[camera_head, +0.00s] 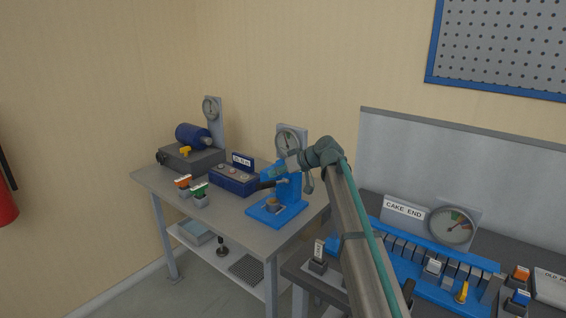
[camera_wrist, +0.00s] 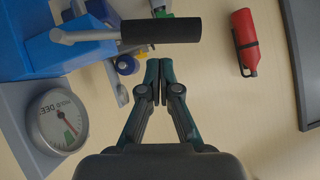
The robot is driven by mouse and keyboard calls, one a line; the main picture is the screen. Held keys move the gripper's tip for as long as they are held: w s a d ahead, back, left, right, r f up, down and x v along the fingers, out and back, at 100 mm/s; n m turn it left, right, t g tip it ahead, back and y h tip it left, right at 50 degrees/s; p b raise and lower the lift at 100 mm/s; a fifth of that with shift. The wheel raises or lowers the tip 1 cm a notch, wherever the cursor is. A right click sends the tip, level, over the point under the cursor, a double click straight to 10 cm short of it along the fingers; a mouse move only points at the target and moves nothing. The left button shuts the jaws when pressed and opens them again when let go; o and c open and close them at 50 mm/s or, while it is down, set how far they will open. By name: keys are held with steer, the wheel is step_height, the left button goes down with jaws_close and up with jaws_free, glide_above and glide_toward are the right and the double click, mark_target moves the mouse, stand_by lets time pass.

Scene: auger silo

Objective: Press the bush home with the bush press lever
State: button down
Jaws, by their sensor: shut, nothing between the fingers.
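The bush press (camera_head: 290,190) is a blue frame on the grey bench. A small tan piece, probably the bush (camera_head: 272,203), sits on its base below the head. The press lever has a black grip (camera_head: 268,184) sticking out to the left. In the wrist view the lever's black grip (camera_wrist: 160,30) on a grey rod crosses the top, beside the blue press head (camera_wrist: 60,45). My gripper (camera_wrist: 159,62) is shut and empty, its tips close to the grip; whether they touch it I cannot tell. In the head view my wrist hides part of the press.
A dial gauge (camera_head: 289,140) stands behind the press. A blue box (camera_head: 234,180) with knobs and orange and green tagged blocks (camera_head: 191,189) stand to the left, near a motor (camera_head: 193,135). A second bench with a blue rack (camera_head: 410,262) is at right. The bench front-left is clear.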

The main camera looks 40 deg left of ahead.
steer(key=shift+s+a+f, duration=0.15)
steer(key=shift+s+f, duration=0.05)
steer(key=shift+f, duration=0.65)
